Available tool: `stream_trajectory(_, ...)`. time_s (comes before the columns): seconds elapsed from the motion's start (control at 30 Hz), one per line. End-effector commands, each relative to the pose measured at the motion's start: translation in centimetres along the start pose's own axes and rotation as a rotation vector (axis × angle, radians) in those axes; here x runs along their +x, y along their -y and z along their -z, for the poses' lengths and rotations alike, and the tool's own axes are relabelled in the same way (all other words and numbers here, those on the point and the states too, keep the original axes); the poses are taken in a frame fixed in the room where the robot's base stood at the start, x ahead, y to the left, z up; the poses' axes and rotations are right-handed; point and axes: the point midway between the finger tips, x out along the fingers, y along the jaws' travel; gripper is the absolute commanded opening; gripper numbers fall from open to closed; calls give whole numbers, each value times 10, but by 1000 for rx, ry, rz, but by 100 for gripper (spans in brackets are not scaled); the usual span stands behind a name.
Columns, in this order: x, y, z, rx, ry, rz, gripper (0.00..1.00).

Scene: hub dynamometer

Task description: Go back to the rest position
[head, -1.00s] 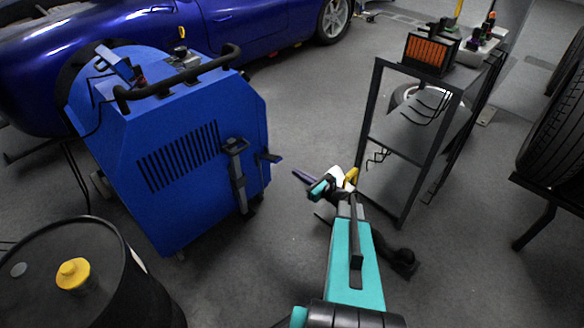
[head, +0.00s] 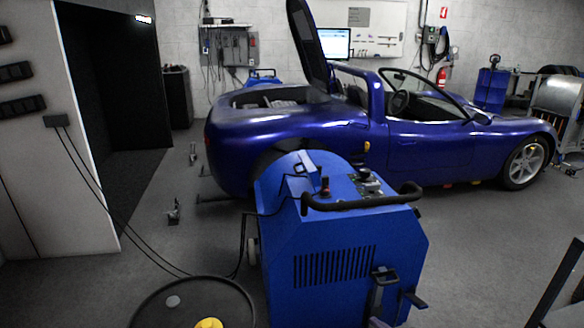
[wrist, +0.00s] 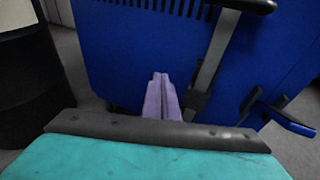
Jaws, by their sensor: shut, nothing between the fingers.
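My gripper (wrist: 161,97) shows in the wrist view as two pale purple fingers held together, with nothing between them. It points at the lower part of the blue dynamometer cabinet (wrist: 140,50); I cannot tell how wide the gap is. In the head view the blue cabinet (head: 345,245) stands at centre, with vent slots, a black handle bar and a lever on its side.
A black drum (head: 165,305) with a yellow cap stands at the lower left, near the cabinet. A blue sports car (head: 300,130) is behind the cabinet. Thin cables (head: 100,195) hang from the left wall. Grey floor (head: 490,240) is open to the right.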

Motion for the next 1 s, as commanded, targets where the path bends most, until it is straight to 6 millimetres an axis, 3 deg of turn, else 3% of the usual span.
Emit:
stream_trajectory(0.03, 7, -24, -6, -16, -22, -45, 0)
stream_trajectory(0.2, 24, -100, -2, -104, -107, -201, 0)
stream_trajectory(0.47, 20, -219, 14, -316, -244, -485, 0)
stream_trajectory(0.7, -18, -310, 38, -570, -353, -779, 0)
stream_trajectory(0.8, -40, -337, 49, -679, -387, -901, 0)
stream_trajectory(1.0, -89, -372, 67, -894, -437, -1143, 0)
